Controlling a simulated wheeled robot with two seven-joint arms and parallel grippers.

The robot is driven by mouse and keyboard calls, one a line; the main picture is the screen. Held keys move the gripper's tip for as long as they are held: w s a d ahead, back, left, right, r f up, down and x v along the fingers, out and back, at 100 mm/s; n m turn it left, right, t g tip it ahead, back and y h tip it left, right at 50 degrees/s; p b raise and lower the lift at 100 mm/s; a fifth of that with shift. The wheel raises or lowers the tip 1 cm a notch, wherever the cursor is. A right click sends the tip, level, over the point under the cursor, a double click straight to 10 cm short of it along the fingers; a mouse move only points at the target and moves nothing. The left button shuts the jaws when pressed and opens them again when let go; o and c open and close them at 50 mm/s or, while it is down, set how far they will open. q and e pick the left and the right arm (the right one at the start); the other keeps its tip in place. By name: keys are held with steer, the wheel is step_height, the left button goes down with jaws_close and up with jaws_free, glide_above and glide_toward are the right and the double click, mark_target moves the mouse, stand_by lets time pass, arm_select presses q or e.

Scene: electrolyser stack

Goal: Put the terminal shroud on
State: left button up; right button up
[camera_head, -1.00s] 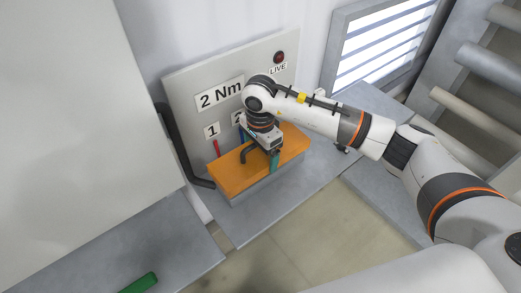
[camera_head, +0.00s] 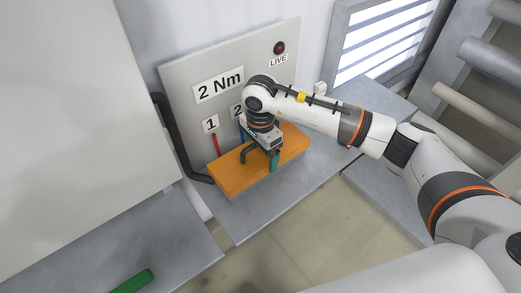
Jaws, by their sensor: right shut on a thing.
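The terminal shroud (camera_head: 235,181) is an orange, box-like cover with a dark handle on top. It sits low at the foot of the upright grey panel, in front of the red and blue bars. My right gripper (camera_head: 275,161), with teal fingers, is over the shroud's top, shut on its handle. The gripper body partly hides the handle and the blue bar. The shroud looks level; I cannot tell if it touches what is under it. My left gripper is not in view.
The grey panel (camera_head: 180,85) carries a "2 Nm" sign (camera_head: 219,85), labels 1 and 2, and a red lamp (camera_head: 279,48) marked LIVE. A thick black cable (camera_head: 172,130) runs down its left side. A green bar (camera_head: 132,281) lies on the grey surface at lower left.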

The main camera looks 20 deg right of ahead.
steer(key=shift+f+b, duration=0.3)
steer(key=shift+f, duration=0.1)
steer(key=o, duration=0.8)
step_height(320, 180, up, 12)
steer(key=shift+b, duration=0.6)
steer(key=shift+f, duration=0.1)
